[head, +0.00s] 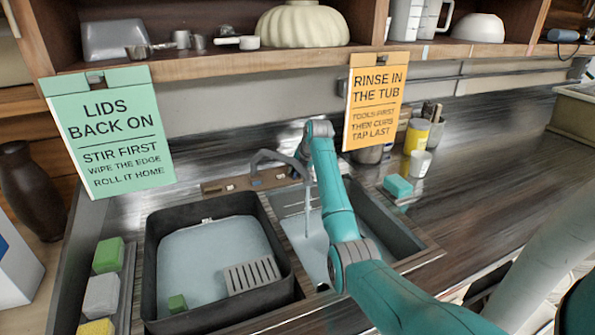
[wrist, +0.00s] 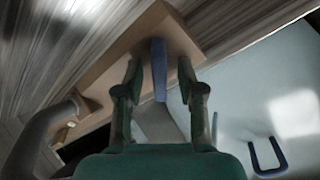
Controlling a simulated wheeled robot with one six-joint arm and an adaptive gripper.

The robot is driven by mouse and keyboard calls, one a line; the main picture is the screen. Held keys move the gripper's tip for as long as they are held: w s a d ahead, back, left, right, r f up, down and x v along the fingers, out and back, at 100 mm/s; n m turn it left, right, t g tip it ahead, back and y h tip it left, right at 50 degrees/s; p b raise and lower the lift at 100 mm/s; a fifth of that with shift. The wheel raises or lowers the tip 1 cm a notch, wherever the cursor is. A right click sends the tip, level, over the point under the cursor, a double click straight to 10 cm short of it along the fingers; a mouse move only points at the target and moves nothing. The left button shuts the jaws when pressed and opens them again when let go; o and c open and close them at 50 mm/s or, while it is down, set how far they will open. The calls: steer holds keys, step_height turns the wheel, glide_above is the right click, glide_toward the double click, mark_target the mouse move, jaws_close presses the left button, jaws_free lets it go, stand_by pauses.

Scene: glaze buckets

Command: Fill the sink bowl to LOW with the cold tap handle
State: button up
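The grey tap spout (head: 275,155) rises from a wooden tap board (head: 215,187) and arches over the right-hand sink bowl (head: 400,235). Pale water (head: 308,250) shows in that bowl; I cannot read a LOW mark. In the wrist view a blue tap handle (wrist: 159,70) stands on the wooden board, with the grey spout (wrist: 38,140) at left. My gripper (wrist: 159,72) is open, its fingers on either side of the blue handle with a gap to each. In the head view my arm hides the gripper tips and part of the bowl.
A dark tub (head: 152,270) of water with a slotted grey piece (head: 252,275) stands left. Sponges (head: 108,255) lie beside it. A teal sponge (head: 398,186), white cup (head: 417,164) and yellow container (head: 415,137) stand right. Hanging signs (head: 375,100) and a shelf are above.

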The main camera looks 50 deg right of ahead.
steer(key=shift+c, duration=0.2)
jaws_close()
steer(key=shift+m, duration=0.4)
steer(key=m, duration=0.4)
steer(key=shift+m+t, duration=0.6)
steer(key=shift+m, duration=1.9)
